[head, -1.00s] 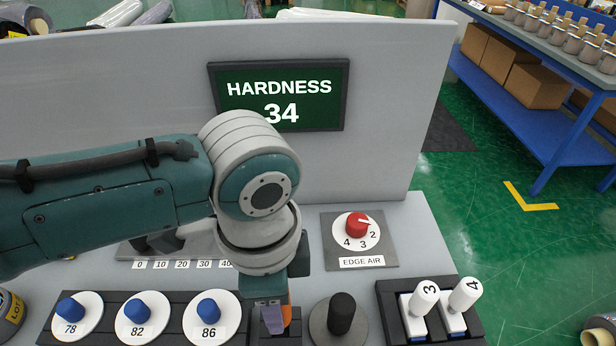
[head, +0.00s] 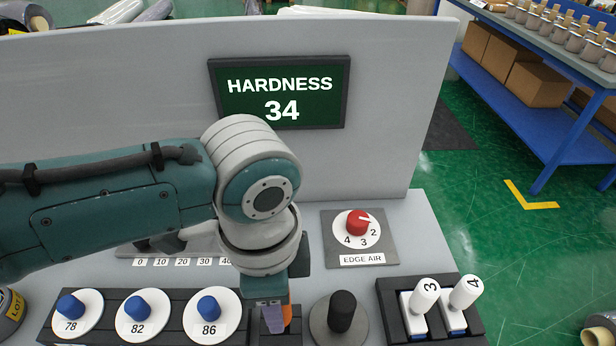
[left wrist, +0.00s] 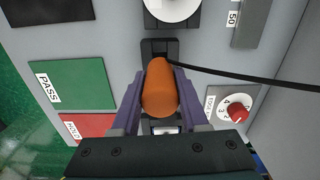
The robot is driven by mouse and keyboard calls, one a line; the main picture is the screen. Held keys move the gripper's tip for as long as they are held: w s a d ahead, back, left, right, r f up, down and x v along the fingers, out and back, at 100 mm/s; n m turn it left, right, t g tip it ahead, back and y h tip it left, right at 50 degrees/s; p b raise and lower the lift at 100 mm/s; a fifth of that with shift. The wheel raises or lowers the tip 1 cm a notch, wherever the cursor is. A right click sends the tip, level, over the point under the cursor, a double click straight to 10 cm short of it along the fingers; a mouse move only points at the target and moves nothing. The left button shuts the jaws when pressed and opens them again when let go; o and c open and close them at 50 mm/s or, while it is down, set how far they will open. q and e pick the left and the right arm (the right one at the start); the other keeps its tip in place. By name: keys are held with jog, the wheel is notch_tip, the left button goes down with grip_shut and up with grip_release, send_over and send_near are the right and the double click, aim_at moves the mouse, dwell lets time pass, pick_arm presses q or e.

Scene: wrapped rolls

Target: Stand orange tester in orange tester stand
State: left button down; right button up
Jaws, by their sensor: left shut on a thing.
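The orange tester (left wrist: 160,90) is between the two purple fingers of my left gripper (left wrist: 160,110) in the left wrist view. The gripper is shut on it. The black tester stand (left wrist: 150,46) shows around and behind the tester, which lines up with it from above. How deep the tester sits in the stand is hidden. In the head view my left gripper (head: 272,318) points down at the console's front, and only a sliver of the orange tester (head: 287,314) shows beside its fingers. My right gripper is in neither current view.
Dials with blue knobs (head: 210,308) sit left of the gripper. A black knob (head: 342,310) stands close on its right, with white levers (head: 424,295) beyond. A red knob (head: 357,222) is farther back. A black cable (left wrist: 240,76) runs right from the stand area.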

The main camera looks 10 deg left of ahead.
pick_arm(q)
jog(key=shift+f+b, duration=1.4)
jog(key=shift+f, duration=0.4)
jog(key=shift+c, duration=1.7)
grip_release()
notch_tip(320, 180, up, 10)
jog(key=shift+p, duration=1.2)
